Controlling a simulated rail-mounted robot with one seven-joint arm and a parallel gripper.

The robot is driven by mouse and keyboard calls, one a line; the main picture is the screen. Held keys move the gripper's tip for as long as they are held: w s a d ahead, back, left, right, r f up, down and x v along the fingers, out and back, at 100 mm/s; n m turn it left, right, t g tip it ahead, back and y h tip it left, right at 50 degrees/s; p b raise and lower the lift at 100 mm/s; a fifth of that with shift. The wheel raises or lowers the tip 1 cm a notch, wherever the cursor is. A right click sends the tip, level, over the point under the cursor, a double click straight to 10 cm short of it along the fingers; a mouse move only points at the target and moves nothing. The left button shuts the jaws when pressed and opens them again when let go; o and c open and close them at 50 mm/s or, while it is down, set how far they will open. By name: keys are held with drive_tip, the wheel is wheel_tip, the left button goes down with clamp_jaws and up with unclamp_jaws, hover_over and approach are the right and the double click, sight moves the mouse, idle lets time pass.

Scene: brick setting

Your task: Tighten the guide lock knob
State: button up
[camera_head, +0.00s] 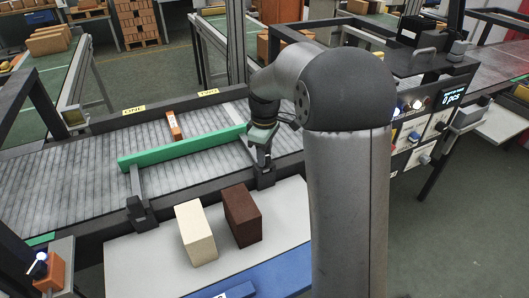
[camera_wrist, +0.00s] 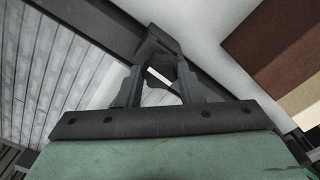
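The green guide rail (camera_head: 185,147) lies slantwise over the roller conveyor. It is carried by a left bracket (camera_head: 137,200) and a right bracket (camera_head: 264,178) on the conveyor's near edge. My gripper (camera_head: 262,154) points down at the right bracket, past the rail's right end. In the wrist view, my gripper's two fingers (camera_wrist: 160,88) stand apart beside a dark bracket part (camera_wrist: 158,42) with a small dark piece between them. This piece may be the lock knob, but it is mostly hidden. I cannot tell whether the fingers press on it.
A cream block (camera_head: 196,234) and a dark brown block (camera_head: 243,216) stand on the white table (camera_head: 130,262) in front of the conveyor. An orange-brown brick (camera_head: 174,126) lies on the rollers (camera_head: 60,180) behind the rail. A control panel (camera_head: 425,130) showing "0 pcs" is at right.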

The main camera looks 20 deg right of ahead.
drive_tip(key=shift+m, duration=0.4)
drive_tip(key=m+p, duration=0.1)
drive_tip(key=m, duration=0.4)
drive_tip(key=shift+m, duration=0.3)
drive_tip(key=m, duration=0.3)
drive_tip(key=shift+m, duration=0.3)
drive_tip(key=m, duration=0.3)
drive_tip(key=shift+r+m+p, duration=0.1)
drive_tip(key=shift+m+p, duration=0.2)
drive_tip(key=shift+p, duration=0.1)
drive_tip(key=m, duration=0.4)
drive_tip(key=shift+m+p, duration=0.3)
drive_tip(key=shift+p, duration=0.1)
drive_tip(key=shift+m+p, duration=0.45)
drive_tip(key=shift+m, duration=1.75)
drive_tip(key=o, duration=1)
